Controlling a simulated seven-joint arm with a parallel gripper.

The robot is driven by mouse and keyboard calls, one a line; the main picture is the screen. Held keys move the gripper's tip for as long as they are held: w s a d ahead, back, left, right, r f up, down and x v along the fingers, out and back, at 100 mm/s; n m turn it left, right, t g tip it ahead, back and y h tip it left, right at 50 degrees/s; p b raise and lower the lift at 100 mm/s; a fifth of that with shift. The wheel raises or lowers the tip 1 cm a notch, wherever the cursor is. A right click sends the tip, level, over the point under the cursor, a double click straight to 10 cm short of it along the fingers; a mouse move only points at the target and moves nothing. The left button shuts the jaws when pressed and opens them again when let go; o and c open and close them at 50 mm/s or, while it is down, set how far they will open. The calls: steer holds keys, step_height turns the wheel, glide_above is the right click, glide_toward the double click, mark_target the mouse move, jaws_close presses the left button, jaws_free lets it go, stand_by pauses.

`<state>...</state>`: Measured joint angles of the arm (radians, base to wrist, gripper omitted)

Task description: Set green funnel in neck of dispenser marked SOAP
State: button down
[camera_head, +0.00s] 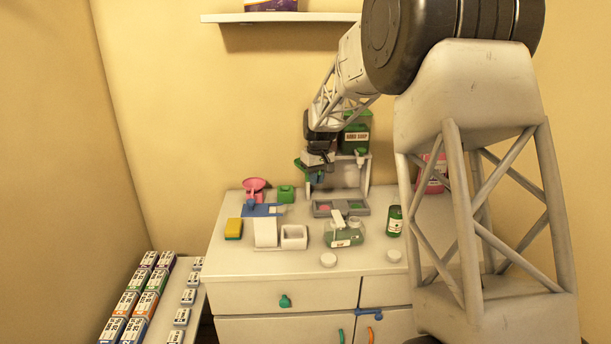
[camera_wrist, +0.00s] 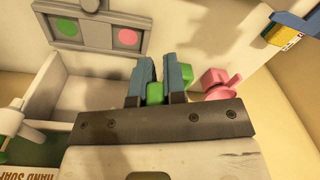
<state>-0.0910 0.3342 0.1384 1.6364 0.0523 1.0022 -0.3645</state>
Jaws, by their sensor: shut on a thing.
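My gripper (camera_head: 318,168) is shut on a small green thing, probably the green funnel (camera_wrist: 155,94), which shows between the blue fingers in the wrist view. It is held in the air in front of the white stand, above the counter; its shape is mostly hidden by the fingers. A clear two-necked dispenser (camera_head: 345,235) with green liquid stands below and to the right on the counter. It has a white label too small to read. A green jug marked HAND SOAP (camera_head: 356,138) sits on the stand; part of it shows in the wrist view (camera_wrist: 35,174).
A pink funnel (camera_head: 255,186) and green container (camera_head: 286,193) stand at the back left. A grey tray (camera_head: 316,210) with pink and green discs lies behind the dispenser. A sponge (camera_head: 234,228), white box (camera_head: 294,237) and green bottle (camera_head: 394,221) are nearby. The front counter is mostly free.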

steer(key=s+d+n, duration=0.4)
steer(key=s+d, duration=0.9)
steer(key=d, duration=0.2)
steer(key=shift+s+d+r, duration=0.25)
steer(key=shift+s+d, duration=0.1)
steer(key=shift+d, duration=0.05)
steer(key=shift+f, duration=0.1)
steer(key=shift+f, duration=4.6)
steer(key=shift+f, duration=0.1)
steer(key=c, duration=1.1)
jaws_free()
step_height(320, 180, up, 8)
steer(key=shift+s+d, duration=0.3)
